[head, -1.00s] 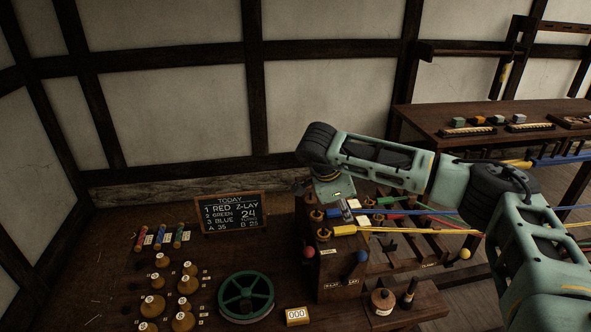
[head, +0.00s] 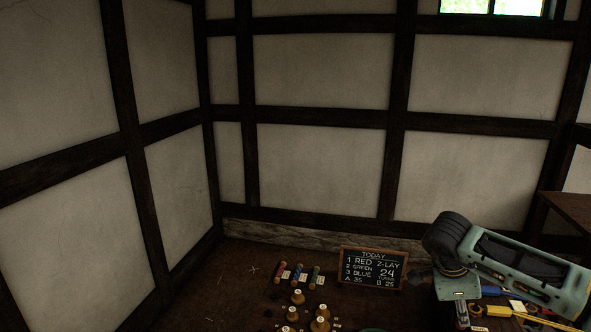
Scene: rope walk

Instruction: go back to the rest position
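My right arm comes in from the right in the head view. Its gripper (head: 461,314) points down at the lower right, just right of the chalkboard (head: 373,268). The gripper is small, dark and partly cut off by the bottom edge, so its finger opening cannot be made out. Beside it on the right are a yellow rope end (head: 498,311) and a blue one (head: 490,291). I cannot tell whether the gripper touches anything. My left gripper is not in view.
On the dark bench stand red, blue and green spools (head: 298,274) and several wooden bobbins (head: 320,325). The chalkboard leans near the timbered wall. A side table (head: 568,208) is at the right edge. The left part of the bench is mostly clear.

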